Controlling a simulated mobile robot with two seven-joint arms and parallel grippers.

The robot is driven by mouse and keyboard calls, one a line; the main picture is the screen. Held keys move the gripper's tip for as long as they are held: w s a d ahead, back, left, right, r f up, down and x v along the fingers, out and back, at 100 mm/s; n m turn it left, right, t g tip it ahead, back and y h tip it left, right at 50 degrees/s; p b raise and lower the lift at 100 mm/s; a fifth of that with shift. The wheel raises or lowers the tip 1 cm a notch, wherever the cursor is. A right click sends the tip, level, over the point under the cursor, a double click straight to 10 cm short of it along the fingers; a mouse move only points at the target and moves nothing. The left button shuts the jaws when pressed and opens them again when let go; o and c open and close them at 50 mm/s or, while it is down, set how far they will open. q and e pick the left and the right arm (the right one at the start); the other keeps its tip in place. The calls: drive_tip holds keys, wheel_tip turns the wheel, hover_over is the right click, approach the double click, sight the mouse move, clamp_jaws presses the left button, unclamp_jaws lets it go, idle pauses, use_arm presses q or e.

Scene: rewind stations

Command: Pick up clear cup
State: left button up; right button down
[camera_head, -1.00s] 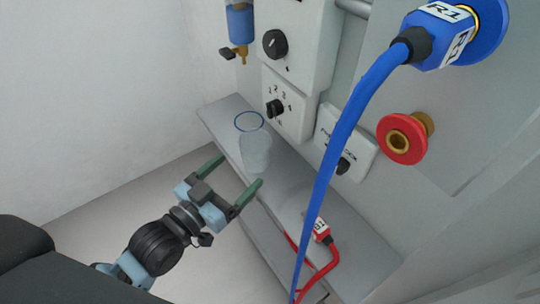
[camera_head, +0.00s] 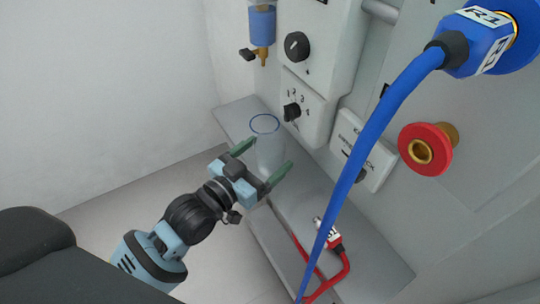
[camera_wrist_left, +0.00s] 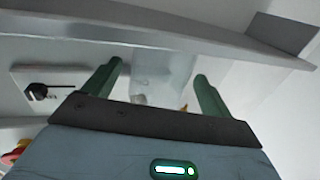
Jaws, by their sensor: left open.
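The clear cup (camera_head: 268,148) stands upright on the grey shelf (camera_head: 325,228) against the panel. It is see-through with a blue rim. My left gripper (camera_head: 262,162) is open, its two green fingers on either side of the cup's near side in the head view. In the left wrist view the cup (camera_wrist_left: 162,75) shows faintly between the two fingers (camera_wrist_left: 157,82), and no contact is clear. My right gripper is not in view.
A blue hose (camera_head: 370,145) with a blue R1 connector hangs in front of the shelf. A red connector (camera_head: 327,236) with a red cable lies on the shelf. Knobs (camera_head: 292,111), a red ring fitting (camera_head: 427,149) and a blue-filled vessel (camera_head: 262,26) are on the panel.

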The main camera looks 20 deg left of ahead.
sight(269, 141)
use_arm(q)
drive_tip(key=shift+x, duration=0.85)
drive_tip(key=shift+w, duration=0.1)
drive_tip(key=c, duration=0.9)
drive_tip(key=shift+c, duration=0.6)
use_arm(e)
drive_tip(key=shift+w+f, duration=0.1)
use_arm(q)
drive_tip(key=shift+r, duration=0.5)
wheel_tip(269, 141, up, 3)
drive_tip(key=shift+f+p, duration=0.1)
drive_tip(key=shift+p, duration=0.5)
drive_tip(key=s+r, duration=0.1)
drive_tip(key=s, duration=1.5)
drive_tip(key=shift+a+p, duration=0.4)
drive_tip(key=shift+a, duration=0.05)
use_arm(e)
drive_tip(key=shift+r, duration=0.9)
